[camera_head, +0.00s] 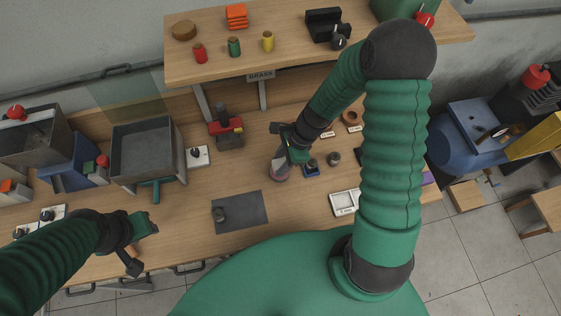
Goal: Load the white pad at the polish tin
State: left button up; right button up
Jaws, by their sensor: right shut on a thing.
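My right gripper (297,156) reaches down over the middle of the bench. It is shut on a round grey thing with a pinkish-white lower edge (280,173), which looks like the pad. The gripper hides part of it, and I cannot tell whether it touches the bench. A small dark blue tin-like item (311,169) stands just right of the gripper; I cannot read whether it is the polish tin. My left gripper (145,226) hangs over the front left of the bench, apart from these things; its jaw gap is unclear.
A grey mat (240,212) with a small dark part on it lies at the front. A white tray (344,204) is at the right. A grey bin (145,150) and a red-topped device (227,128) stand at the left. A raised shelf (290,62) runs behind.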

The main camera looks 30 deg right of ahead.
aim_at(273, 164)
notch_tip(273, 164, up, 6)
jog(key=p, duration=0.4)
jog(key=shift+f+p, duration=0.15)
jog(key=shift+p, duration=0.25)
jog(key=shift+f, duration=0.1)
